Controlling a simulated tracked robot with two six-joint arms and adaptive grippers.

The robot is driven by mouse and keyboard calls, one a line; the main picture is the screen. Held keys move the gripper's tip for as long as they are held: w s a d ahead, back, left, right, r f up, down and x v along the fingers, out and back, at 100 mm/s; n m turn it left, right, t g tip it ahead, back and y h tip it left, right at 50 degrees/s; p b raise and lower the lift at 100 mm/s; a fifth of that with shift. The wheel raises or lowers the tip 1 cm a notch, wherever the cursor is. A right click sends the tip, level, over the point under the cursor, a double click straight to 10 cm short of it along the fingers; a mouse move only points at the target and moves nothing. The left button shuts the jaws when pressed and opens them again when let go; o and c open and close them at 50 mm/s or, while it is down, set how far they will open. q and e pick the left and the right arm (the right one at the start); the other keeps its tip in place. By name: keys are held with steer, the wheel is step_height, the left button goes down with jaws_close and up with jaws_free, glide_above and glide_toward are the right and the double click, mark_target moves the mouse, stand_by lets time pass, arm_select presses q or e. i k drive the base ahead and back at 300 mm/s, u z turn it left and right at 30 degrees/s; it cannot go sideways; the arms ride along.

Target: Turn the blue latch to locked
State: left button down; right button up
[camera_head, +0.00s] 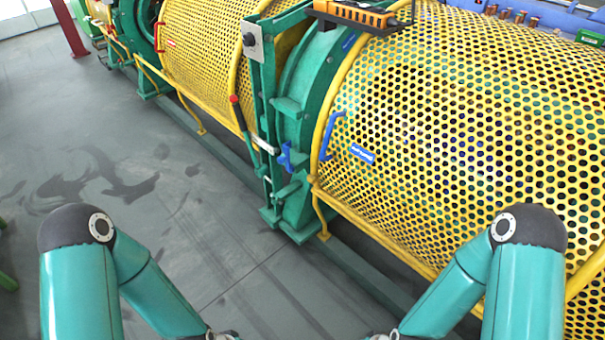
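The blue latch (285,156) is a small knob-like piece on the green frame post (259,85), at the left end of the near yellow perforated guard (450,130). Its exact turn position is too small to tell. A blue handle (328,137) and a blue label (362,153) are on the guard to its right. Both my arms reach down to the bottom edge, well below the latch and apart from it. Only the wrist ends show there; both grippers are cut off by the frame.
A second perforated guard (205,45) with a red handle (159,37) is farther back. An orange device (352,15) sits on top. The grey floor (130,160) at left is clear.

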mark_target(286, 146)
steer(key=u, duration=0.05)
steer(key=k, duration=0.25)
steer(key=u, duration=0.1)
steer(key=i, duration=0.6)
steer(key=z, duration=0.2)
steer(key=k, duration=0.6)
steer(key=z, duration=0.5)
steer(key=i, duration=0.1)
steer(key=u, duration=2.05)
steer(key=i, duration=0.95)
steer(key=z, duration=0.8)
